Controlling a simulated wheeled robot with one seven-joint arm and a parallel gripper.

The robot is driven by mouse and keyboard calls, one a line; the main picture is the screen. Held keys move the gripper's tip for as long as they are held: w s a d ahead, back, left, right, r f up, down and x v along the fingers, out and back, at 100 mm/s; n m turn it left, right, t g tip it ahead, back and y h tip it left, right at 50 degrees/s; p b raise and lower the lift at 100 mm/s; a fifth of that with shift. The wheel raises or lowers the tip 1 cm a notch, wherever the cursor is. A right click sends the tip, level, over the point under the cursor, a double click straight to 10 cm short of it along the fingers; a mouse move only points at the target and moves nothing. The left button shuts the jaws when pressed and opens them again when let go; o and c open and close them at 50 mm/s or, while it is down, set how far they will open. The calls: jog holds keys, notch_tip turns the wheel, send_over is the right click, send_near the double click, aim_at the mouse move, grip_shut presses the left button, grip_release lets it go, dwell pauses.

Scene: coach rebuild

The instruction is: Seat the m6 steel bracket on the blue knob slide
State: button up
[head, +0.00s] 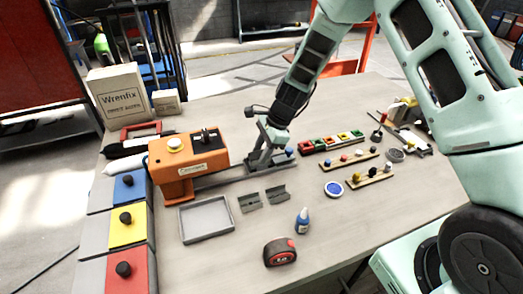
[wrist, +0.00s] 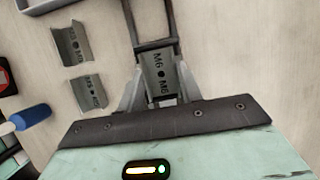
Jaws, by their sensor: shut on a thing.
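My gripper (head: 262,163) is shut on the m6 steel bracket (wrist: 158,72), a grey folded plate printed "M6" on both sides of a hole. In the wrist view the bracket lies between my fingertips. In the head view my gripper is low, over or beside the dark rail (head: 222,177) running right from the orange machine (head: 186,160). A blue knob (head: 289,152) stands at the rail's right end, just right of my gripper. My fingers hide the slide and the bracket there, so I cannot tell whether they touch.
Two loose grey brackets (head: 249,202) (head: 277,195) lie in front of the rail. A grey tray (head: 206,236), blue bottle (head: 302,220) and tape measure (head: 280,251) lie nearer. Coloured bins (head: 330,143) and knob strips stand right. Bare table shows at front right.

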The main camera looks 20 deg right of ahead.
jog(key=shift+f, duration=0.6)
dwell(1.6)
jog(key=o, duration=1.5)
jog(key=shift+r+p, duration=2.45)
jog(key=shift+r, duration=0.6)
